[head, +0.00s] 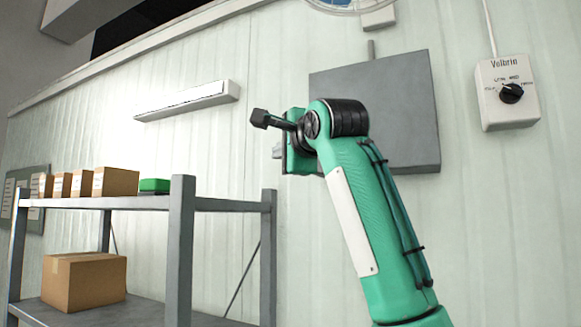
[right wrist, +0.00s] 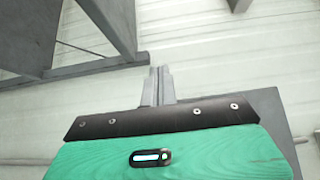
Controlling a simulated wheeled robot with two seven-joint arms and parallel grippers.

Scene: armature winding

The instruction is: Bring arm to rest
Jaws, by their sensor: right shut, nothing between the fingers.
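My right arm (head: 375,215), green with black joints, rises from the lower right of the head view. Its wrist is bent to the left at the top. My right gripper (head: 277,152) shows small there, partly hidden by the wrist, in front of the pale wall. In the right wrist view my right gripper (right wrist: 159,72) has its two grey fingers together, with nothing between them. My left gripper and left arm are not in view.
A grey metal shelf (head: 225,205) stands at the left, with small cardboard boxes (head: 116,181), a green item (head: 154,185) and a larger box (head: 84,281). A grey panel (head: 400,110) and a white dial box (head: 507,92) are on the wall (head: 480,220).

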